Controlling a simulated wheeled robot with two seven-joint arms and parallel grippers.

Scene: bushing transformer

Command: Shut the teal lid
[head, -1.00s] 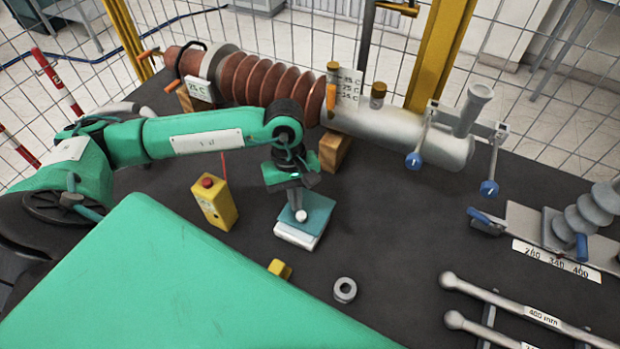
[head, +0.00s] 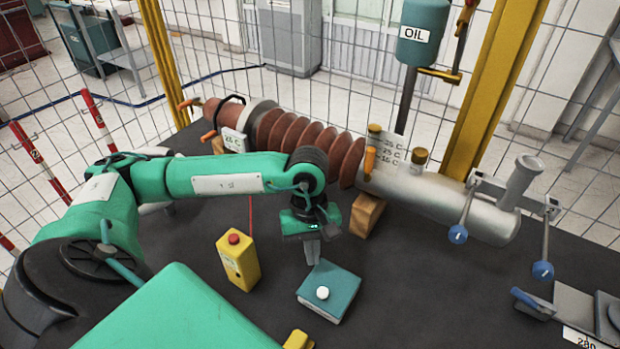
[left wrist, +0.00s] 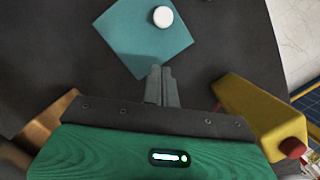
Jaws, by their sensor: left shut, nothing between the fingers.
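The teal lid (head: 340,284) with a round white knob (head: 323,293) lies flat over a low pale box (head: 319,310) on the dark table. Only a thin pale edge of the box shows at the front; the inside is hidden. My left gripper (head: 313,261) is shut and empty, pointing down beside the lid's far corner, apart from the knob. In the left wrist view the lid (left wrist: 140,42) is ahead of the closed fingertips (left wrist: 161,72), with the knob farther off. My right gripper is not in view.
A yellow box with a red button (head: 238,262) stands left of the lid. A wooden block (head: 366,214) supports the long bushing (head: 310,140) behind. A small yellow piece (head: 298,340) is at the front.

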